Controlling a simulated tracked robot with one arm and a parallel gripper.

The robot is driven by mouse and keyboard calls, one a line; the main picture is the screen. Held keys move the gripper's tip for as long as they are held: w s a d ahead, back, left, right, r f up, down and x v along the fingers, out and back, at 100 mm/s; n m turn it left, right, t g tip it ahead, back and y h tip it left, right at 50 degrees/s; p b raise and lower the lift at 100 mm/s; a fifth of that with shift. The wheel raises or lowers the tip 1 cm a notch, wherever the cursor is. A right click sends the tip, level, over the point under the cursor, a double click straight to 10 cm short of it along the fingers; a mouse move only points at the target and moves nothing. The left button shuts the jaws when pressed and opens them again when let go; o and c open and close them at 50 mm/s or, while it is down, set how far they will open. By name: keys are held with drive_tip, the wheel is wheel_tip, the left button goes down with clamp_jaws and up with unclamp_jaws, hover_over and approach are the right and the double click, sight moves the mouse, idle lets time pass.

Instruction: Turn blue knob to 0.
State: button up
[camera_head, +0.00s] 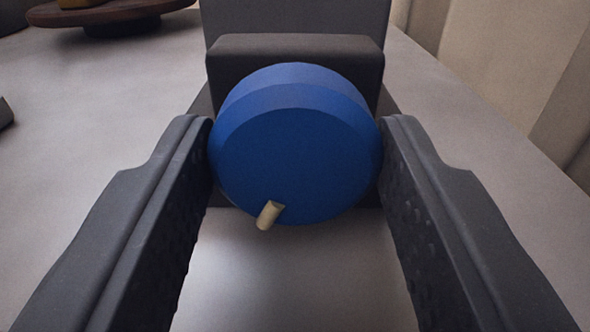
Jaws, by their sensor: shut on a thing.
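The blue knob (290,160) is a thick round disc in the middle of the view, mounted on a dark block (295,55). A short cream pointer peg (268,215) sticks out near the knob's lower edge, a little left of the bottom. My gripper (296,165) is shut on the knob, with one dark finger on its left side and one on its right. No scale or number marks show, so the knob's reading cannot be told.
A dark object edge (5,115) shows at the left border. Pale curtain-like folds (510,60) are at the right.

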drive_tip(key=n+b, duration=0.1)
drive_tip(key=n, duration=0.3)
drive_tip(key=shift+f+n, duration=0.15)
drive_tip(key=shift+n, duration=0.15)
drive_tip(key=n+b, duration=0.2)
drive_tip(key=n, duration=0.2)
drive_tip(key=shift+f+n+b, duration=0.1)
drive_tip(key=shift+n+b, duration=0.2)
drive_tip(key=shift+b, duration=0.1)
drive_tip(key=n+b, duration=0.3)
drive_tip(key=n, duration=0.2)
drive_tip(key=shift+a, duration=0.15)
drive_tip(key=shift+f+n+b, duration=0.1)
drive_tip(key=shift+n+b, duration=0.55)
drive_tip(key=shift+n, duration=1.55)
drive_tip(key=shift+a, duration=0.1)
drive_tip(key=shift+f, duration=0.1)
drive_tip(key=o, duration=1)
drive_tip(key=shift+r, duration=0.2)
